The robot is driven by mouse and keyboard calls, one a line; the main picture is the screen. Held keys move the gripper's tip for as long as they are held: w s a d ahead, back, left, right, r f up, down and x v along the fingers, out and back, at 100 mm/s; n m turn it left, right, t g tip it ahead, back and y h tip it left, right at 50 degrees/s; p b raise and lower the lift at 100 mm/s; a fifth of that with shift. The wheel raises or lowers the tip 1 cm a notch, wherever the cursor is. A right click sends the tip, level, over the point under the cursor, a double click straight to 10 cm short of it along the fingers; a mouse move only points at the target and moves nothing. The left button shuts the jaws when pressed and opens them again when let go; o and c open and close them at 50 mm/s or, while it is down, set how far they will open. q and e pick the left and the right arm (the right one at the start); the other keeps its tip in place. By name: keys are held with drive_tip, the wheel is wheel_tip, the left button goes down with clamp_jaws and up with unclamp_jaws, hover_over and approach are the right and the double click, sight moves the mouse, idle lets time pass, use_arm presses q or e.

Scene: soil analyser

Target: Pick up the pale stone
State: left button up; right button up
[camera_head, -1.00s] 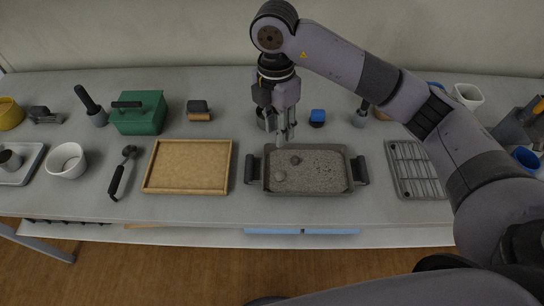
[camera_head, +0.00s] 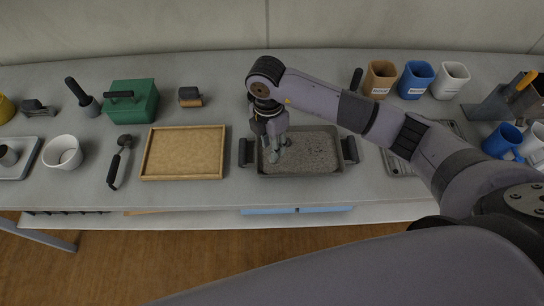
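The grey tray (camera_head: 321,172) with dark side handles holds speckled grey soil (camera_head: 315,152). My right gripper (camera_head: 273,155) points down into the left part of the tray, with its fingertips at the soil. The pale stone is at the fingertips and largely hidden by them; I cannot make out its outline or whether the fingers press on it. A darker stone (camera_head: 286,142) lies just behind and to the right of the fingertips, partly covered. My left gripper is not in view.
A tan wooden-rimmed board (camera_head: 185,153) lies left of the tray. A wire rack (camera_head: 398,165) is to the right, partly under my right arm. A green box (camera_head: 132,106), a white cup (camera_head: 63,153) and brown, blue and white containers (camera_head: 416,80) stand around.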

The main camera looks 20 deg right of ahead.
drive_tip(key=f, duration=0.1)
drive_tip(key=f+p, duration=0.1)
drive_tip(key=f, duration=0.1)
drive_tip(key=shift+s+a+f, duration=0.15)
drive_tip(key=shift+s+f, duration=0.1)
drive_tip(key=shift+s, duration=0.15)
drive_tip(key=shift+f, duration=0.35)
drive_tip(key=c, duration=0.7)
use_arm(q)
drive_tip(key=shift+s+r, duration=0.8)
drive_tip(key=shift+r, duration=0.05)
use_arm(e)
drive_tip(key=shift+r, duration=0.1)
